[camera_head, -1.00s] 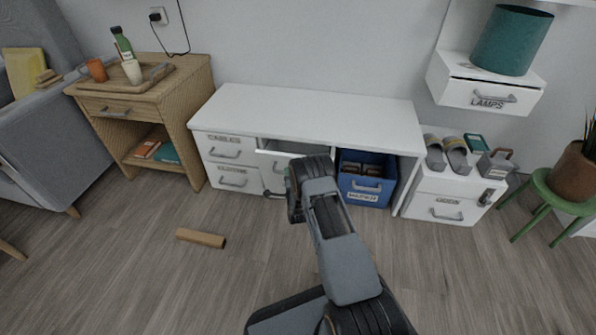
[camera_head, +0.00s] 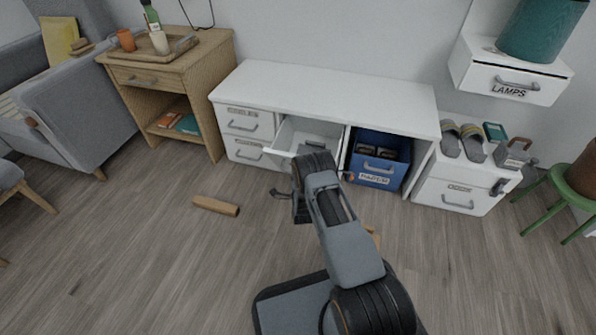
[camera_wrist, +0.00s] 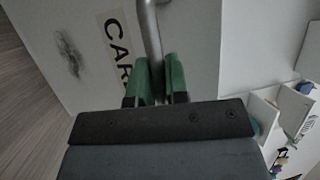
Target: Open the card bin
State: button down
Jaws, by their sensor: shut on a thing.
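The card bin (camera_head: 310,130), a white bin in the white desk, stands pulled out with its inside showing. In the wrist view its white front (camera_wrist: 192,45) carries a label (camera_wrist: 116,44) of which "CAR" shows, the rest hidden. My gripper (camera_wrist: 158,78) has its green fingers shut on the grey bar handle (camera_wrist: 149,30). In the head view my gripper (camera_head: 300,185) is in front of the bin, and my arm hides most of the bin's front and the handle.
A blue bin labelled PAPER (camera_head: 374,180) stands right beside the card bin. White drawers (camera_head: 245,148) are on its left. A wooden block (camera_head: 216,205) lies on the floor to the left of my arm. The floor (camera_head: 150,260) at front left is clear.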

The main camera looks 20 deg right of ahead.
jog(key=shift+a+f, duration=0.1)
jog(key=shift+a, duration=0.05)
jog(key=c, duration=1.4)
grip_release()
jog(key=shift+o, duration=1.4)
jog(key=shift+s, duration=0.15)
jog(key=p+v, duration=0.4)
jog(key=v, duration=0.9)
jog(key=shift+s+p, duration=0.3)
jog(key=shift+p, duration=0.05)
